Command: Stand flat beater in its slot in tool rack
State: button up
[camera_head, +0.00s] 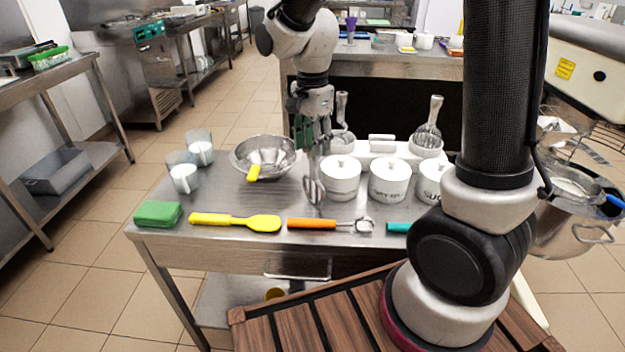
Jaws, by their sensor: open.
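My gripper (314,147) points down over the steel table, left of the tool rack, with its jaws open. Directly below it is a grey metal tool with a looped end that looks like the flat beater (314,190). Its upper part runs up to between or just behind the fingers, and I cannot tell whether they touch it or whether its lower end rests on the table. The white tool rack (382,147) stands at the table's back right. A whisk (428,126) stands at its right end and another metal tool (342,110) at its left end.
White canisters (388,181) stand in front of the rack. A steel bowl (262,153), two glasses (183,174) and a green sponge (158,213) are to the left. A yellow spatula (236,221) and an orange-handled tool (328,224) lie along the front edge.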

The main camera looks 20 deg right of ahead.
aim_at(314, 164)
notch_tip(314, 164, down, 6)
jog(key=shift+d+f, duration=0.15)
jog(key=shift+f, duration=0.05)
grip_shut()
